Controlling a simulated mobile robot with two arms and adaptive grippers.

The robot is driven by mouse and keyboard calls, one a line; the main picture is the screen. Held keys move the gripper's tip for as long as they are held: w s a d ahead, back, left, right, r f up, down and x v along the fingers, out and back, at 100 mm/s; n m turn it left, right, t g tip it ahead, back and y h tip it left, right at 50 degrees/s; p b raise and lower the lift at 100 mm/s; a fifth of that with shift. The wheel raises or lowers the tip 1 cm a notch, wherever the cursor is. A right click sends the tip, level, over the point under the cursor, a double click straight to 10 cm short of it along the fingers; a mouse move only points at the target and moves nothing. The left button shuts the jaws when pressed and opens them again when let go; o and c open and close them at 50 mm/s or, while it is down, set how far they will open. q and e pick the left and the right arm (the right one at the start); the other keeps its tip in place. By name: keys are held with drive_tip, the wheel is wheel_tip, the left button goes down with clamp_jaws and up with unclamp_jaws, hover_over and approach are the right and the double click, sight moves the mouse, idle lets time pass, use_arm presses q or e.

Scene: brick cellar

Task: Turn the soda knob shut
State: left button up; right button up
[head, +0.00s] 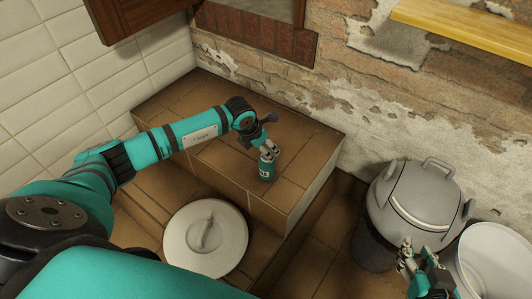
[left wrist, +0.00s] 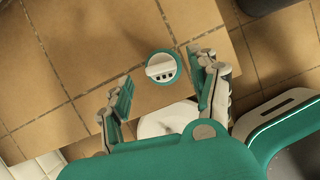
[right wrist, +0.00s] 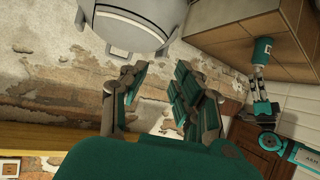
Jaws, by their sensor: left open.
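The soda knob is a white bar on the round white top (left wrist: 160,68) of a small teal canister. In the left wrist view the bar lies nearly level, with several dark marks below it. The canister (head: 266,171) stands upright near the front edge of the tiled ledge; the right wrist view also shows it (right wrist: 262,50). My left gripper (head: 269,148) is open and points down just above the canister. Its fingers (left wrist: 166,66) are on either side of the knob, apart from it in that view. My right gripper (head: 421,264) is open and empty (right wrist: 160,72), far to the right.
A round white lid (head: 222,235) with a handle lies below the ledge (head: 180,110). A grey lidded bin (head: 415,205) and a white round container (head: 498,262) stand at right, near my right gripper. The ledge top left of the canister is clear. A wooden shelf (head: 470,30) juts from the wall.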

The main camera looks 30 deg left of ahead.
use_arm(q)
drive_tip(key=shift+b+x, duration=0.3)
drive_tip(key=shift+x, duration=1.1)
use_arm(e)
drive_tip(key=w+r+t, duration=0.1)
drive_tip(key=w+a+r+t, duration=0.1)
drive_tip(key=r, duration=0.1)
drive_tip(key=shift+r+y, duration=0.25)
drive_tip(key=shift+y, duration=0.15)
use_arm(q)
drive_tip(key=shift+c, duration=0.4)
drive_tip(key=c, duration=1.1)
drive_tip(key=shift+m, duration=0.3)
use_arm(e)
drive_tip(key=shift+w+a+r+t, duration=0.1)
drive_tip(key=shift+t, duration=0.2)
use_arm(q)
drive_tip(key=o, duration=1.2)
drive_tip(key=shift+r, duration=0.1)
